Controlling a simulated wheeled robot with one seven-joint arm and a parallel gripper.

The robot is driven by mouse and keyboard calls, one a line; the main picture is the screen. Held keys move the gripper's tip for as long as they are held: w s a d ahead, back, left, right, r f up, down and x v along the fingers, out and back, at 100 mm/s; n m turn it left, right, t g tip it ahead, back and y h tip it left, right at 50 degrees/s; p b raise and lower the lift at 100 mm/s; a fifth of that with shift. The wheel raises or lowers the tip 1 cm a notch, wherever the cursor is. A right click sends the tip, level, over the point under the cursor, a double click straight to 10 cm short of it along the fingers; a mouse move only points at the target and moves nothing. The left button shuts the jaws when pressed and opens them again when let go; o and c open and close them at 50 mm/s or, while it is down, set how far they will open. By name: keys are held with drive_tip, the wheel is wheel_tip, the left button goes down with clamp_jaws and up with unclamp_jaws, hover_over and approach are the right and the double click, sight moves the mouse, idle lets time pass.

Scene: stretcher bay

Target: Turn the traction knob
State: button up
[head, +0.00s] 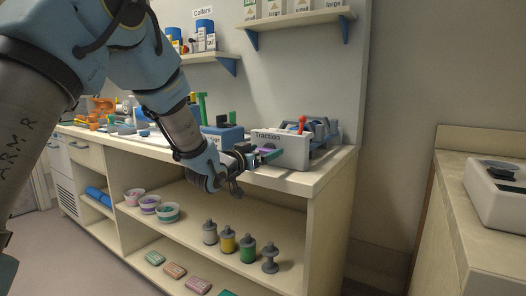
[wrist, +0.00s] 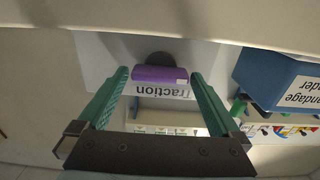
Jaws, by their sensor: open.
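The traction unit is a white box (head: 284,148) labelled "Traction" on the counter in the head view. In the wrist view its pale front, with the label upside down, fills the upper middle. The traction knob is a purple bar (wrist: 160,75) on a dark round base (wrist: 160,58) on that front. My gripper (wrist: 155,82) is open, with one green finger on each side of the purple bar. Small gaps show between the fingers and the bar. In the head view my gripper (head: 270,154) is at the box's front, and the knob is mostly hidden by it.
A blue bandage box (wrist: 275,75) stands close beside the traction unit, right in the wrist view. An orange-red lever (head: 302,122) rises behind the unit. Below the counter (head: 300,183), a shelf holds bowls (head: 168,212) and several weights (head: 228,240).

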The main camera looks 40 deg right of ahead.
drive_tip(key=c, duration=1.1)
drive_tip(key=shift+c, duration=0.2)
drive_tip(key=shift+f+m+b, duration=0.1)
drive_tip(key=shift+m+b, duration=0.2)
drive_tip(key=shift+b, duration=0.1)
